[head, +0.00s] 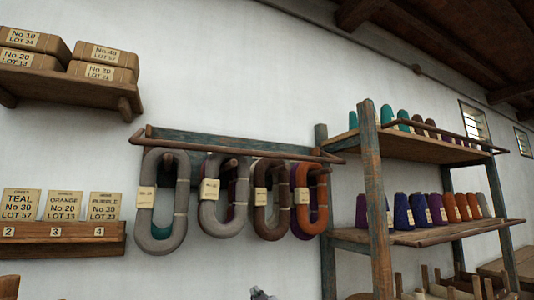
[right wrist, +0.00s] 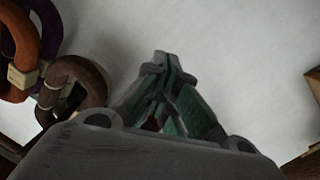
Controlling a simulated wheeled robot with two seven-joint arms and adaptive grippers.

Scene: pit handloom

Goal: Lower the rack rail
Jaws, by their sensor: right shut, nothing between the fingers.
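A wall rack (head: 215,137) with a worn blue-green back board hangs on the white wall. A thin brown rail (head: 240,150) runs across its front, above the yarn hanks hanging there. A second thin rail (head: 440,131) runs along the front of the upper shelf of the standing rack (head: 372,180) at right. My right gripper (right wrist: 165,62) is shut and empty, pointing at bare wall in the right wrist view. A small grey tip (head: 262,294) at the bottom edge of the head view, below the hanks, looks like this gripper. My left gripper is out of view.
Grey, brown and orange hanks (head: 158,205) hang on the wall rack; some also show at left in the right wrist view (right wrist: 75,85). Yarn cones (head: 402,212) fill the standing shelves. Boxes (head: 30,45) and label cards (head: 62,206) sit on wall shelves at left. Wall below the hanks is clear.

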